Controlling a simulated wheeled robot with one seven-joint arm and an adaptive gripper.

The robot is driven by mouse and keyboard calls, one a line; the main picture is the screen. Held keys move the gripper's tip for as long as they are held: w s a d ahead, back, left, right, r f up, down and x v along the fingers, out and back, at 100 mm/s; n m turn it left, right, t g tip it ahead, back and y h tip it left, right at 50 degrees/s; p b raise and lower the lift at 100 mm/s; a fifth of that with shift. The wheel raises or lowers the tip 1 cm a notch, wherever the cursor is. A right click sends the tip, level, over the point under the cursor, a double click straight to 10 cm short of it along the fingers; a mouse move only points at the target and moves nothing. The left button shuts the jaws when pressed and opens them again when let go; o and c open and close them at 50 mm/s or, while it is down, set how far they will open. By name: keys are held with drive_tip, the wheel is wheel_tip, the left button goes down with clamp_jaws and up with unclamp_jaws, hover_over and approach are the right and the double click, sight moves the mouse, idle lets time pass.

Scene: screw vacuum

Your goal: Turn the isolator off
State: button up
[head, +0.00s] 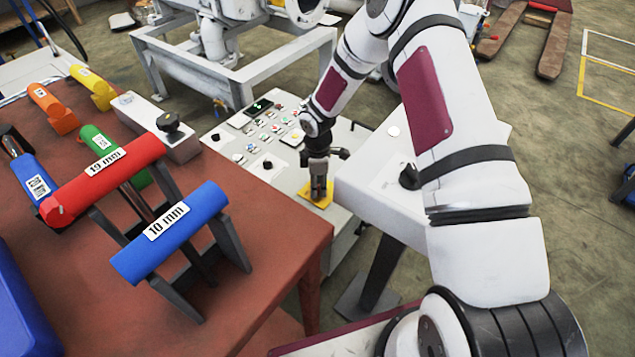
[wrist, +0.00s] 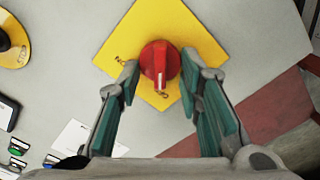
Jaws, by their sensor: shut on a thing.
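The isolator is a round red knob (wrist: 153,58) with a pale ridge, on a yellow diamond-shaped plate (wrist: 122,40) fixed to a light grey panel. In the wrist view the ridge points down, towards small marks too blurred to read. My gripper (wrist: 160,72) has its green-padded fingers on either side of the knob and is shut on it. In the head view my gripper (head: 319,190) points down over the yellow plate (head: 325,203), and it hides the knob there.
Control panel buttons (head: 272,130) lie behind my gripper. A white box with a black knob (head: 409,176) stands close on its right. A brown table (head: 275,235) with red and blue handled tools is on the left. A yellow-ringed button (wrist: 12,45) shows in the wrist view.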

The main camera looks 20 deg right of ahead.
drive_tip(key=shift+n, duration=0.3)
drive_tip(key=o, duration=1.1)
drive_tip(key=shift+r, duration=0.1)
wheel_tip(320, 180, up, 12)
drive_tip(key=shift+f, duration=0.1)
